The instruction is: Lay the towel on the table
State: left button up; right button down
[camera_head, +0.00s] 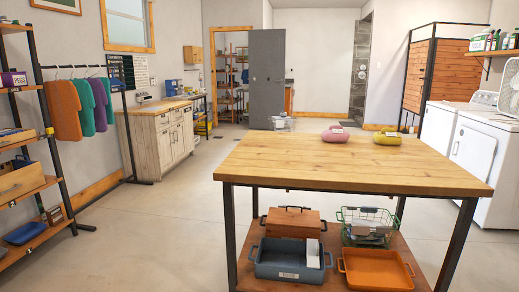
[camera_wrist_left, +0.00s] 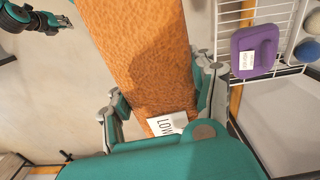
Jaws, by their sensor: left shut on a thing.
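An orange towel (camera_wrist_left: 140,45) with a white label (camera_wrist_left: 167,124) fills the middle of the left wrist view. My left gripper (camera_wrist_left: 160,88) is shut on it, with one finger at each side. The wooden table (camera_head: 350,172) stands in front of me in the head view. A pink labelled bundle (camera_head: 335,134) and a yellow one (camera_head: 387,138) sit near its far edge. Neither gripper shows in the head view. What looks like my right gripper (camera_wrist_left: 58,20) is at the top left of the left wrist view; its jaws are unclear.
The table's front and left are bare. Its lower shelf holds a blue tray (camera_head: 289,260), an orange tray (camera_head: 376,268), a wooden box (camera_head: 292,223) and a wire basket (camera_head: 367,226). A purple folded item (camera_wrist_left: 255,50) is on a white wire rack (camera_wrist_left: 232,20). Washing machines (camera_head: 472,150) stand at right.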

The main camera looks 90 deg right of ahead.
aim_at(300, 163)
jog(key=z, duration=2.4)
jog(key=i+z, duration=0.15)
jog(key=z, duration=0.3)
jog(key=i+z, duration=0.15)
jog(key=z, duration=0.3)
jog(key=i+j+z, duration=0.15)
jog(key=z, duration=0.3)
jog(key=i+j+z, duration=0.15)
jog(key=z, duration=0.35)
